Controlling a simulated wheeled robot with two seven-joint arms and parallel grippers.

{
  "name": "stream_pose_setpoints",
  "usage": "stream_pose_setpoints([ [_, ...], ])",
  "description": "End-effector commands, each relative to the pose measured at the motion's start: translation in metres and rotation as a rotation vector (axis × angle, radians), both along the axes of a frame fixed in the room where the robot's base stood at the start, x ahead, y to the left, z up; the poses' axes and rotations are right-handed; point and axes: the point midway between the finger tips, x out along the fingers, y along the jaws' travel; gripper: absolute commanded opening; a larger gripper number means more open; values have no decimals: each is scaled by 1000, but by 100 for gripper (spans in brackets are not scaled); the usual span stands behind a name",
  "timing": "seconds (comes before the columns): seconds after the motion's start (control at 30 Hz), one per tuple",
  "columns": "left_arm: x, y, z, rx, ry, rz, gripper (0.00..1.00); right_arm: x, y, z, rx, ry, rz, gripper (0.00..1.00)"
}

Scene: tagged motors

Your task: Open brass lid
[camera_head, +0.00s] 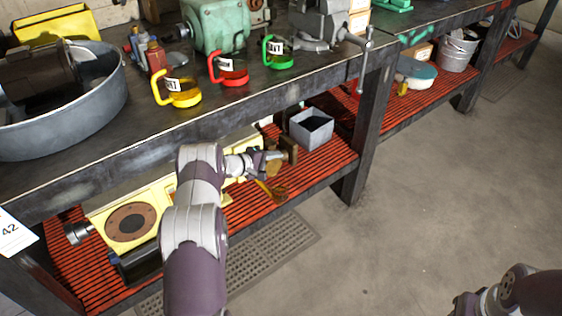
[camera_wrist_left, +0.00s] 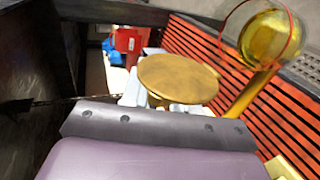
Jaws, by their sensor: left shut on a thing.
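A round brass disc, which looks like the brass lid (camera_wrist_left: 178,78), lies at the tip of my left gripper in the left wrist view. In the head view my left gripper (camera_head: 268,158) reaches over the red slatted lower shelf, beside small brown and brass-coloured parts. It is shut on the disc, and its fingers are mostly hidden beneath the disc in the wrist view. I cannot tell whether the lid is tilted or lifted. Part of my right arm shows at the lower right of the head view, with its gripper out of sight.
A brass round piece with a yellow handle (camera_wrist_left: 270,40) lies close by. A grey open box (camera_head: 311,128) stands on the shelf (camera_head: 328,160) to the right, and a yellow machine (camera_head: 131,221) to the left. The bench top above carries mugs, a vise and a basin.

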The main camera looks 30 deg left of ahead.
Motion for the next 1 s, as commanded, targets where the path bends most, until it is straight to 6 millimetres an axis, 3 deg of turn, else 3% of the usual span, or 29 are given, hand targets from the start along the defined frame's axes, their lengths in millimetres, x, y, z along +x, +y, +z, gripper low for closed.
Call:
stream_pose_setpoints([
  [0.43, 2, 13, -9, -224, 106, 3, 0, 0, 0, -21, 0, 0, 0, 43],
  [1.0, 2, 14, -9, -271, 129, 4, 0, 0, 0, -24, 0, 0, 0, 43],
])
